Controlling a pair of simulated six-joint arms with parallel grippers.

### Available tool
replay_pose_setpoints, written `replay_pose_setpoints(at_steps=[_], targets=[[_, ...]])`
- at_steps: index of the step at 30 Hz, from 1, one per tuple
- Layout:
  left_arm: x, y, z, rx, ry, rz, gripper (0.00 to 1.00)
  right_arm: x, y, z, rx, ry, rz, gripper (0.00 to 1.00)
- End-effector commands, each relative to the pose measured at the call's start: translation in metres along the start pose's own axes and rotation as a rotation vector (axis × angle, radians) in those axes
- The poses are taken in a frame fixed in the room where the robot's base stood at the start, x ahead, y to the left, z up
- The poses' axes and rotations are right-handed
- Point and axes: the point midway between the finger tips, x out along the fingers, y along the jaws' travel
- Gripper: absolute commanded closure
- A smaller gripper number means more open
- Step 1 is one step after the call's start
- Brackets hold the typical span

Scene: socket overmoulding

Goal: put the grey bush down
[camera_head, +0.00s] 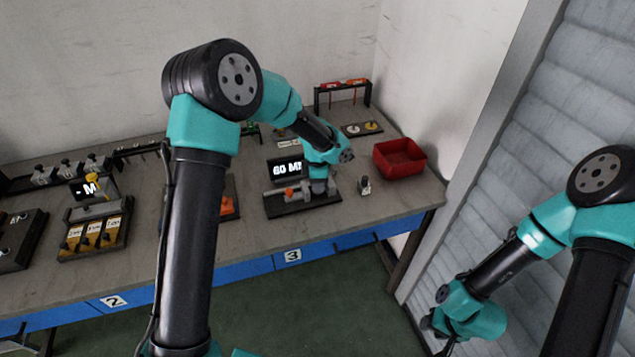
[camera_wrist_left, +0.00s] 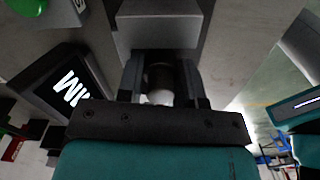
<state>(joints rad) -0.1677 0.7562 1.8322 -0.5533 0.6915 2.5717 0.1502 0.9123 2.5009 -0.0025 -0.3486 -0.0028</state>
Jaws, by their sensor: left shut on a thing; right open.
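My left gripper (camera_head: 322,186) is over the gauge with the lit display, at the middle of the bench. In the left wrist view its fingers (camera_wrist_left: 160,85) are shut on the grey bush (camera_wrist_left: 160,75), a short round piece, dark in shadow with a pale lower end. A grey block (camera_wrist_left: 158,30) lies just beyond the fingertips; I cannot tell whether the bush touches it. In the head view the bush is hidden by the gripper. My right gripper (camera_head: 432,322) is open, low at the right, away from the bench.
The gauge's display (camera_head: 286,169) and orange knob (camera_head: 290,192) sit beside my left gripper. A small grey-topped piece (camera_head: 364,185) stands to the right, before a red bin (camera_head: 399,158). A rack (camera_head: 342,93) stands behind. Bare bench (camera_head: 400,195) lies at the right.

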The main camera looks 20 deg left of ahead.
Motion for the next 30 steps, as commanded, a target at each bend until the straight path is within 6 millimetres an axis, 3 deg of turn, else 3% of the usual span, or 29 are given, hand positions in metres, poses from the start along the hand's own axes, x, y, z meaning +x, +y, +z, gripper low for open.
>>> replay_pose_setpoints(at_steps=[5, 6, 13, 23, 30], targets=[[0.003, 0.0, 0.0, 0.0, 0.0, 0.0, 0.94, 0.0, 0.0, 0.0, 0.0, 0.0, 0.0, 0.57], [0.003, 0.0, 0.0, 0.0, 0.0, 0.0, 0.65, 0.0, 0.0, 0.0, 0.0, 0.0, 0.0, 0.57], [0.003, 0.0, 0.0, 0.0, 0.0, 0.0, 0.43, 0.0, 0.0, 0.0, 0.0, 0.0, 0.0, 0.57], [0.001, 0.0, 0.0, 0.0, 0.0, 0.0, 0.41, 0.0, 0.0, 0.0, 0.0, 0.0, 0.0, 0.57], [-0.022, 0.001, 0.0, -0.002, -0.001, 0.003, 0.41, 0.0, 0.0, 0.0, 0.0, 0.0, 0.0, 0.57]])
